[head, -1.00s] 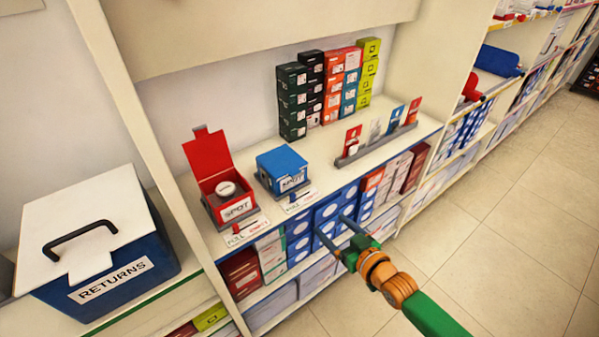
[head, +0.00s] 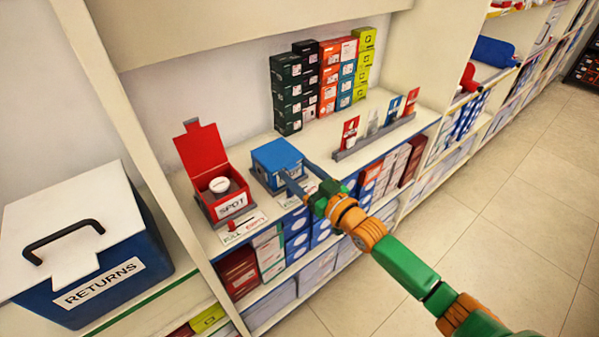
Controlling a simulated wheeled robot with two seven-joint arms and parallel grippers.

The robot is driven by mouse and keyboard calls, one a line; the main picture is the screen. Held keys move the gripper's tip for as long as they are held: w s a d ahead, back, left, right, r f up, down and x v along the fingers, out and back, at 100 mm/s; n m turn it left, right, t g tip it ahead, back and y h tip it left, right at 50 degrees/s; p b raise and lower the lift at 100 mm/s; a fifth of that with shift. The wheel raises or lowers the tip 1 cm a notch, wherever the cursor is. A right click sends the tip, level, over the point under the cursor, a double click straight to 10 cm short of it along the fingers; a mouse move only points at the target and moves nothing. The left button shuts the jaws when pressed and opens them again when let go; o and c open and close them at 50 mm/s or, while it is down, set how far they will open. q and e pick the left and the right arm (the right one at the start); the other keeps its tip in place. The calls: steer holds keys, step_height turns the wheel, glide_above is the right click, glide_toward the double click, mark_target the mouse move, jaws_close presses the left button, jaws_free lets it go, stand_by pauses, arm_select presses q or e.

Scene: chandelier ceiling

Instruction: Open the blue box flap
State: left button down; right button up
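The blue box (head: 272,155) sits on the shelf in a grey holder with its lid closed. A label on its front is partly hidden behind my gripper. Nothing shows between the fingers. My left gripper is not in view.
A red box (head: 205,172) labelled SPOT stands open to the left, with a white round item inside. A grey rack (head: 372,139) of small items is to the right. Stacked cartons (head: 288,95) stand behind. A RETURNS bin (head: 120,262) is at the lower left.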

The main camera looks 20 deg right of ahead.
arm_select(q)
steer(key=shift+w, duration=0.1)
arm_select(e)
jaws_close()
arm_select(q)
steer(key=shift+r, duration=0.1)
